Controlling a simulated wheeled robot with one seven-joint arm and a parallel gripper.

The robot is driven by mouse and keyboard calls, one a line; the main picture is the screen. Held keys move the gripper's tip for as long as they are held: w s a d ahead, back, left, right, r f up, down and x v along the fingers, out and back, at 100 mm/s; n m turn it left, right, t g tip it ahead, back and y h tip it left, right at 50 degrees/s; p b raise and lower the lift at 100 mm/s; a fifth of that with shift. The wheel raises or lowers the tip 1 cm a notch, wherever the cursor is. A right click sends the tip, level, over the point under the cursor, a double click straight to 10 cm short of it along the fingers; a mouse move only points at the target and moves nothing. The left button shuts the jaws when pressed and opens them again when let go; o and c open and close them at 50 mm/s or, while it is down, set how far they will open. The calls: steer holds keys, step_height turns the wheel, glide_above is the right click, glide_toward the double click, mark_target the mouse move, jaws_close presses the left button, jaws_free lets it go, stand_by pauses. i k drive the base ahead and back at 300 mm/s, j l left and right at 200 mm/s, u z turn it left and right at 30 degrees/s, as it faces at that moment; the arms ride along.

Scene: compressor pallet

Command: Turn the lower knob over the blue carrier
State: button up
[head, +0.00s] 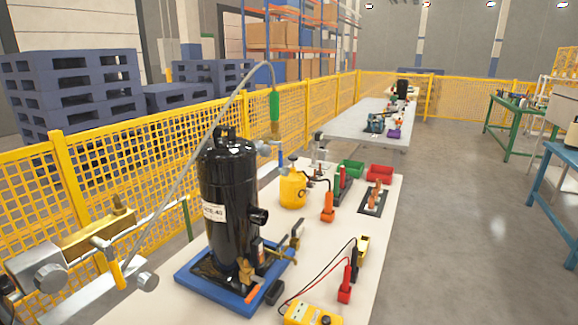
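The blue carrier (196,284) is a shallow blue tray on the near end of the pale table. A tall black compressor (229,180) stands upright in it. Brass fittings (245,270) sit low at the compressor's front, over the tray. A brass and grey lever-like part (293,238) rises by the tray's right edge. I cannot tell which part is the named lower knob. My gripper is not in view.
Yellow fencing (100,170) runs behind.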

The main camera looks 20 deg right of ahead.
mark_target(284, 171)
steer(key=i+l, duration=0.2)
steer(key=l, duration=0.15)
steer(key=i+l+u, duration=0.15)
steer(key=l, duration=0.2)
steer(key=i+l, duration=0.2)
steer(key=l, duration=0.2)
steer(key=i+l+u, duration=0.15)
steer(key=l, duration=0.25)
steer(key=i+l, duration=0.15)
steer(key=l, duration=0.25)
steer(key=i+l+u, duration=0.1)
steer(key=l, duration=0.3)
